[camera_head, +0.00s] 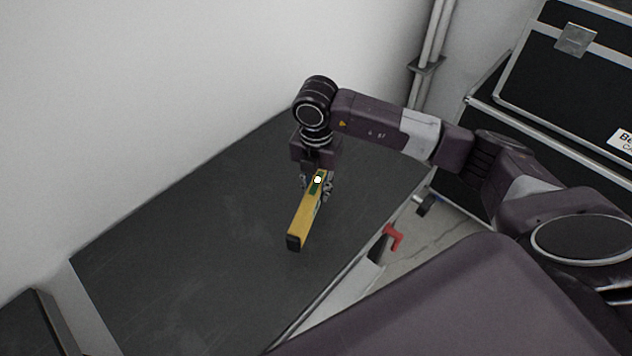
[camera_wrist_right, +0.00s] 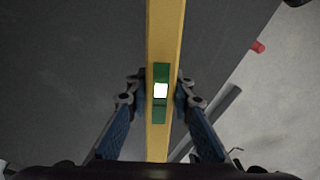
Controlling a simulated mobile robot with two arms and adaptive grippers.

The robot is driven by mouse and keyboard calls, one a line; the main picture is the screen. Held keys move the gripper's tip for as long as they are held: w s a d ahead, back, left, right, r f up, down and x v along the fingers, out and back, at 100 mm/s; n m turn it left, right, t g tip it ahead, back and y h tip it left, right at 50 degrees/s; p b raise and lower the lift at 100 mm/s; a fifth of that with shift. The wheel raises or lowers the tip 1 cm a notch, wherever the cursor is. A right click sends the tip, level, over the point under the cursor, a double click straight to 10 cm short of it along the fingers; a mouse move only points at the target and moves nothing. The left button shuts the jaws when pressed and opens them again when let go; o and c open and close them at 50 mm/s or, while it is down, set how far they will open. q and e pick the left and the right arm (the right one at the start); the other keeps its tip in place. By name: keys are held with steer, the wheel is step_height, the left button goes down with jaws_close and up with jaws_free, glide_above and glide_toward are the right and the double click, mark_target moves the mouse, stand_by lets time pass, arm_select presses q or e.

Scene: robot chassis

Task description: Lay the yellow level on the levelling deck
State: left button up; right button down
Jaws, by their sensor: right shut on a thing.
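The yellow level (camera_head: 303,219) is a long yellow bar with a black end cap and a green patch with a bright white vial. My right gripper (camera_head: 317,184) is shut on it near the green patch. In the right wrist view the level (camera_wrist_right: 165,35) runs lengthwise between the blue-padded fingers of the gripper (camera_wrist_right: 158,97). The dark grey deck (camera_head: 190,255) lies below it in the head view. I cannot tell whether the level touches the deck or is held just above it. My left gripper is not in view.
A white wall stands behind the deck. Black cases (camera_head: 570,85) with metal edges stand at the right. A red-handled clamp-like part (camera_head: 392,237) is at the deck's right edge. The deck's left and front area is bare.

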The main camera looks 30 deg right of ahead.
mark_target(316, 178)
steer(key=m, duration=0.2)
steer(key=w+m, duration=0.1)
steer(key=m, duration=0.1)
steer(key=shift+w+d+r+m, duration=0.1)
steer(key=shift+d+r+m, duration=0.1)
steer(key=shift+m, duration=0.1)
steer(key=shift+f+b, duration=2.5)
steer(key=shift+f, duration=0.95)
steer(key=shift+f+b, duration=0.3)
steer(key=shift+f, duration=0.1)
steer(key=c, duration=1.6)
jaws_free()
steer(key=shift+r, duration=0.1)
step_height(316, 178, up, 12)
steer(key=shift+f, duration=0.1)
